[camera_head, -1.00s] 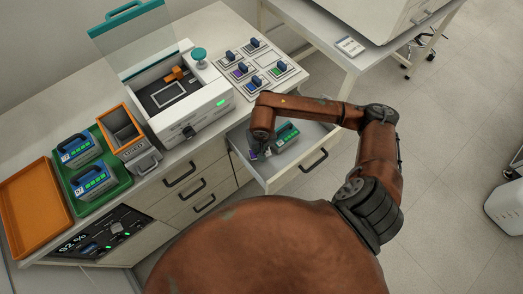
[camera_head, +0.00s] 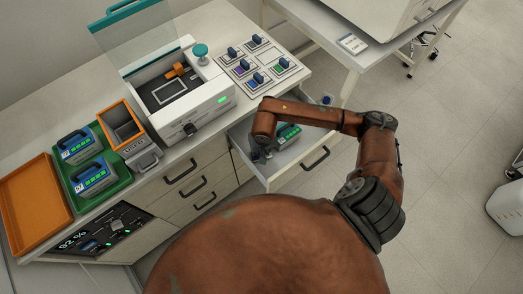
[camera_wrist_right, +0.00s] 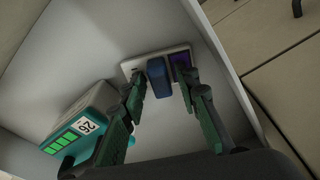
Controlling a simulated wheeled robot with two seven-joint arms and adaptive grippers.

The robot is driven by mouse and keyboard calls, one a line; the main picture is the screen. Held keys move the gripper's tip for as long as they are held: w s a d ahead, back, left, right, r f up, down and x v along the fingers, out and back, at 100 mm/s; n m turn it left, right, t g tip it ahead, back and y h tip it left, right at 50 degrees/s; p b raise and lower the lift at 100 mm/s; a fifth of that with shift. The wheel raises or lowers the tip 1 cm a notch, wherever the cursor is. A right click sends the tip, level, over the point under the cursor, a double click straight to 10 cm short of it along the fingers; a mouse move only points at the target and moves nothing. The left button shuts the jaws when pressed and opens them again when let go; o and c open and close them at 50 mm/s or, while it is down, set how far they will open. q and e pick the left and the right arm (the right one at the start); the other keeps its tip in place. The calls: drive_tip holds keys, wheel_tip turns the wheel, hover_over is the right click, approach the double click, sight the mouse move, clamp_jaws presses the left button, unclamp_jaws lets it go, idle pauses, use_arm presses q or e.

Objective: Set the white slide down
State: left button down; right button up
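The white slide (camera_wrist_right: 133,67) lies in the open drawer, seen in the right wrist view. It has a blue upright grip block (camera_wrist_right: 157,78) and a dark purple square (camera_wrist_right: 181,62). My right gripper (camera_wrist_right: 162,88) is over it, with one finger on each side of the blue block and gaps showing between. It looks open. In the head view my right gripper (camera_head: 262,154) reaches down into the drawer and largely hides the slide. My left gripper is not in view.
The drawer (camera_head: 268,180) also holds a teal-grey cartridge (camera_wrist_right: 78,120) beside the slide; its walls are close. Several slides with blue grips sit on the counter (camera_head: 209,135). The white machine (camera_head: 195,113) has its lid up. A green tray (camera_head: 122,186) holds two cartridges.

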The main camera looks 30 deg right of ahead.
drive_tip(key=shift+o, duration=0.2)
drive_tip(key=shift+r, duration=0.1)
wheel_tip(320, 180, up, 12)
drive_tip(key=s+p, duration=0.1)
drive_tip(key=shift+s+a, duration=0.3)
drive_tip(key=shift+s, duration=0.05)
